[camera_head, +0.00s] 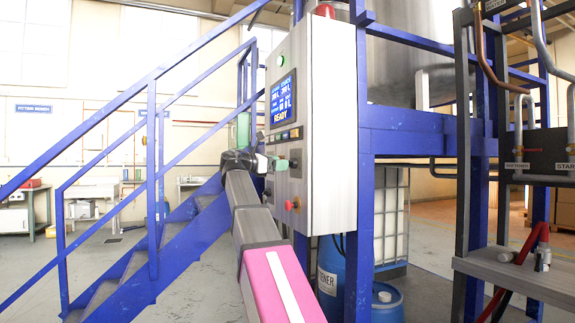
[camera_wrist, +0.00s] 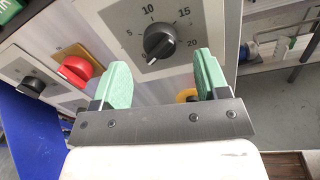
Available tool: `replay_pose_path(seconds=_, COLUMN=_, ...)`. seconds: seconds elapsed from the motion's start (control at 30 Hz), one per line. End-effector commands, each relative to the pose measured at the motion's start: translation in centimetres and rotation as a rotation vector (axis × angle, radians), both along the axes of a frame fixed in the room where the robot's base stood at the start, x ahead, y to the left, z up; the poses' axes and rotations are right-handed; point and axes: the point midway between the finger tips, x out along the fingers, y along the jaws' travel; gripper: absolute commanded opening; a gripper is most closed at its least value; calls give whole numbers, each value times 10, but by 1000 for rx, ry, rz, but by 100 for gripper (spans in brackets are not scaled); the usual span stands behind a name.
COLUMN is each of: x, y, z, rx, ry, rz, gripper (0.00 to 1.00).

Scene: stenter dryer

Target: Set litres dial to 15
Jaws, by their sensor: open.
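The litres dial (camera_wrist: 159,42) is a black round knob on a dark grey plate, with 5, 10, 15 and 20 printed around it, in the upper middle of the wrist view. I cannot read its pointer with certainty. My gripper (camera_wrist: 162,66) has two green fingers, open and empty, just below the dial in the picture, with the knob lying between their lines. No contact with the knob shows. In the head view my gripper (camera_head: 265,162) is at the face of the grey control cabinet (camera_head: 335,130), and my arm hides part of the panel.
A red knob (camera_wrist: 75,70) and a smaller black knob (camera_wrist: 33,86) sit left of the dial. A yellow ring (camera_wrist: 186,96) is partly hidden by the right finger. The cabinet has a lit screen reading READY (camera_head: 283,100) and a red button (camera_head: 291,204). Blue stairs (camera_head: 150,200) stand left.

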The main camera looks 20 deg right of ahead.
Motion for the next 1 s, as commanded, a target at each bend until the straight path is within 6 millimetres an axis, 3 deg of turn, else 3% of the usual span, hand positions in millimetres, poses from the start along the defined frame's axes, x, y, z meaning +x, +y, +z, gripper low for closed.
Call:
replay_pose_path(seconds=0.1, x=2, y=-18, z=0, rx=1, ry=0, rz=-1, gripper=68)
replay_pose_path(seconds=0.3, x=4, y=-36, z=0, rx=0, ry=-1, rz=1, gripper=68)
replay_pose_path(seconds=0.67, x=4, y=-40, z=0, rx=1, ry=-1, rz=1, gripper=68)
replay_pose_path(seconds=0.8, x=4, y=-40, z=0, rx=1, ry=-1, rz=1, gripper=26)
replay_pose_path(seconds=0.83, x=4, y=-40, z=0, rx=1, ry=-1, rz=1, gripper=19)
replay_pose_path(seconds=1.0, x=4, y=-40, z=0, rx=1, ry=-3, rz=1, gripper=19)
